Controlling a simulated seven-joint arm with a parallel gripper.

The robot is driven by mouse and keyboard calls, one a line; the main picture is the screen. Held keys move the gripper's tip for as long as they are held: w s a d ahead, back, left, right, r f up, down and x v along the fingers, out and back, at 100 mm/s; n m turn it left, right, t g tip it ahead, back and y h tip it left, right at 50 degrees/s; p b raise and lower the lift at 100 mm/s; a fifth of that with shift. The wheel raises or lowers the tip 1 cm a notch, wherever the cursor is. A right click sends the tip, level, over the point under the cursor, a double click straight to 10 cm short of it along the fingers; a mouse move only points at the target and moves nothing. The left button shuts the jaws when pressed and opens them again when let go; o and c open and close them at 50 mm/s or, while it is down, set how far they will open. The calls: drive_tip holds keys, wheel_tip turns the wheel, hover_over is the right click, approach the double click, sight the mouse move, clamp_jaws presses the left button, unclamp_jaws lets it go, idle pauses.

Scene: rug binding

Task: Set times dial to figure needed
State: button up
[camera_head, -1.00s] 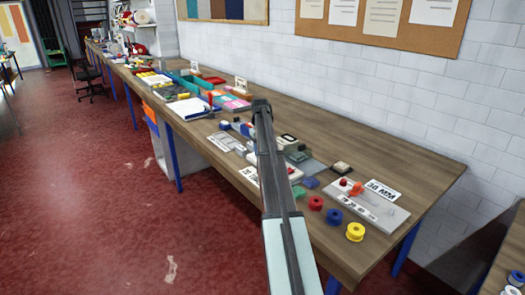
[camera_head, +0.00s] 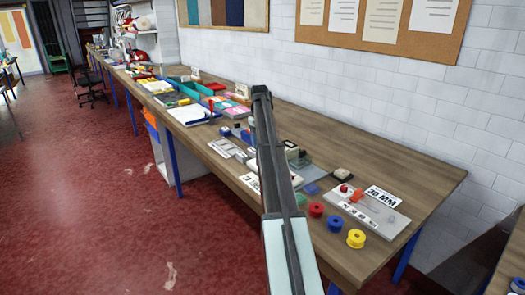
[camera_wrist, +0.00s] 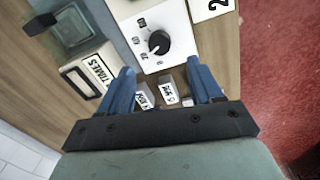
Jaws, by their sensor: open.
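The dial is a round black knob (camera_wrist: 158,43) on a white box (camera_wrist: 150,17) in the wrist view. Printed numbers curve around its left side; a light mark shows on the knob, but I cannot read its setting surely. A plate lettered TIMES (camera_wrist: 98,69) lies left of the box. My gripper (camera_wrist: 162,74) has two blue fingers, open and apart, with nothing between the tips. In the picture, the tips lie just below the knob, one to each side; I see no contact. In the head view my own arm hides the gripper and most of the dial area.
Small white labelled blocks (camera_wrist: 168,93) show between the fingers. A grey-green device (camera_wrist: 70,28) stands at upper left in the wrist view. On the bench (camera_head: 400,165), red, blue and yellow spools (camera_head: 356,238) lie near the front edge beside a white board (camera_head: 377,217).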

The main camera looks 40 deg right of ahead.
wheel_tip(320, 180, up, 6)
drive_tip(key=shift+a+f, duration=0.15)
drive_tip(key=shift+f, duration=0.05)
idle(0.6)
